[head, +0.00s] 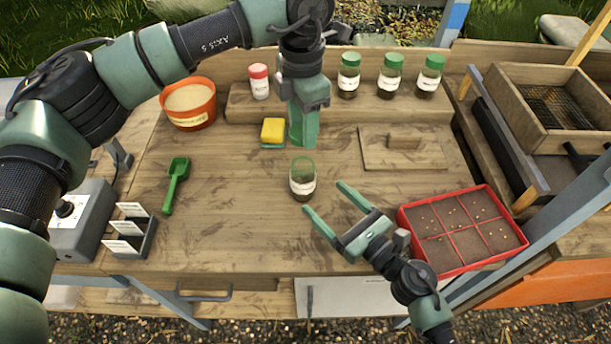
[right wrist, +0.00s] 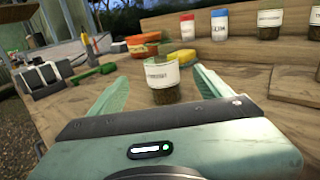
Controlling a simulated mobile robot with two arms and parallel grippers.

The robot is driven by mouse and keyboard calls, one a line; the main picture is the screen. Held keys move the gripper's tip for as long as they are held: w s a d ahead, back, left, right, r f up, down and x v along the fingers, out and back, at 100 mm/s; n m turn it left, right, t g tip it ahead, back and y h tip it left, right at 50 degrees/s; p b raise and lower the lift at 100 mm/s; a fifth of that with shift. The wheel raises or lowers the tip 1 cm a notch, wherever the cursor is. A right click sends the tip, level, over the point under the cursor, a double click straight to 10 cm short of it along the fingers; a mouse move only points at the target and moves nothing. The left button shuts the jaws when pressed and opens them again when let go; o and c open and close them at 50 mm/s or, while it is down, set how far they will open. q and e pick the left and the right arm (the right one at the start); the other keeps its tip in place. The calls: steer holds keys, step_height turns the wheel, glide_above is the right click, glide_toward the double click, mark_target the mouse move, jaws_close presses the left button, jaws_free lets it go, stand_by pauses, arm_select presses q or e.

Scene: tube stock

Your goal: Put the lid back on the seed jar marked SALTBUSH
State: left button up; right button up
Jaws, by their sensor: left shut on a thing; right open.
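An open glass jar (head: 302,186) with a white label and dark contents stands upright mid-bench. It also shows in the right wrist view (right wrist: 162,76), where its label is too small to read surely. My right gripper (head: 323,196) is open and empty; its fingertips point at the jar from the lower right, just short of it. My left gripper (head: 303,141) points down above the bench, behind the jar in the picture. It is shut on the lid, which its green fingers mostly hide.
Green-lidded jars (head: 389,76) and a red-lidded one (head: 259,82) stand on the back step. A yellow sponge (head: 272,130), green scoop (head: 175,184), orange pot (head: 190,104), wooden board (head: 380,158) and red seed tray (head: 407,219) surround the jar.

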mark_target(296, 169)
steer(key=shift+s+r, duration=0.1)
steer(key=shift+s, duration=0.05)
steer(key=shift+w+a, duration=0.1)
steer(key=shift+w, duration=0.25)
steer(key=x, duration=1.1)
steer(key=shift+w+a, duration=0.2)
steer(key=shift+w, duration=0.1)
jaws_close()
